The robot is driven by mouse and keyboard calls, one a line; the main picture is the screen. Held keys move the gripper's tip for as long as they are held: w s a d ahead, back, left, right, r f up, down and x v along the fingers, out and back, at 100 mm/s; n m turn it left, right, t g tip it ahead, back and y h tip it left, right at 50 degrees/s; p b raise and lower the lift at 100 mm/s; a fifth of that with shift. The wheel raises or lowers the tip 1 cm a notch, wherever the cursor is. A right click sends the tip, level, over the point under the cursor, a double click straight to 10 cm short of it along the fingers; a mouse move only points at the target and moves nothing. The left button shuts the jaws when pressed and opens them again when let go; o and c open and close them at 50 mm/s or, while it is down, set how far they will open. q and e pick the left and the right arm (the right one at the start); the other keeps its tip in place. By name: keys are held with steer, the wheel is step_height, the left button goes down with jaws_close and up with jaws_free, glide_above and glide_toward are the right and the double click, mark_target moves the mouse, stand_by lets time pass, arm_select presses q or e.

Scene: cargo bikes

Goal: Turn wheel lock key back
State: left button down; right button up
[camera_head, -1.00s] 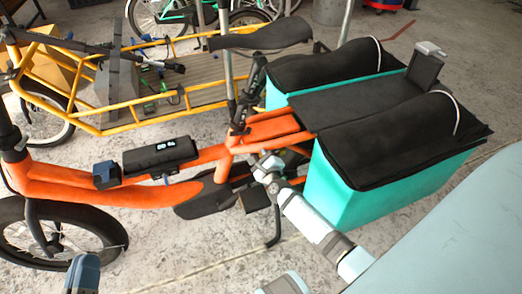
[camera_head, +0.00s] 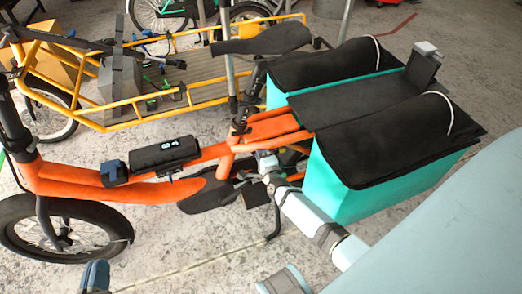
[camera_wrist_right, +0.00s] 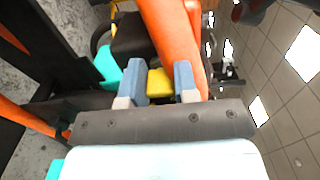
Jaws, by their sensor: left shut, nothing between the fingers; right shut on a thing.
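The orange cargo bike (camera_head: 70,185) stands in front of me, with its rear frame reaching the teal bags. My right gripper (camera_head: 264,160) is at the bike's rear frame, below the orange tubes. In the right wrist view, its two blue-grey fingers (camera_wrist_right: 158,84) are shut on a small yellow piece (camera_wrist_right: 160,83), which appears to be the wheel lock key. An orange tube runs close behind the fingers. The lock body and the key's turn angle cannot be made out. My left gripper (camera_head: 95,276) shows only its blue-grey tip at the bottom left, shut and apart from the bike.
Teal bags with black covers (camera_head: 345,190) hang to the right of my right gripper. A black battery box (camera_head: 165,155) sits on the orange frame. A yellow cargo bike (camera_head: 120,110) stands behind. Bare concrete floor shows at the bottom.

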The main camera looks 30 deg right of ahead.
arm_select(q)
steer(key=shift+a+f, duration=0.2)
stand_by(0.4)
arm_select(e)
steer(key=o, duration=0.9)
steer(key=shift+s+a, duration=0.1)
steer(key=shift+s, duration=0.15)
arm_select(q)
steer(key=shift+s+a+f+g+y+p, duration=0.2)
steer(key=shift+a+f+g+y+p, duration=0.25)
steer(key=shift+f, duration=0.4)
steer(key=shift+s+a+f+g+y+p, duration=0.3)
steer(key=shift+f+g+y+p, duration=0.15)
steer(key=shift+f, duration=0.35)
steer(key=shift+s+a+f+g+y+p, duration=0.15)
steer(key=shift+a+f+g+y+p, duration=0.2)
steer(key=shift+f+p, duration=0.35)
arm_select(e)
steer(key=shift+v, duration=6.65)
arm_select(q)
steer(key=shift+f, duration=0.2)
arm_select(e)
steer(key=shift+a, duration=0.1)
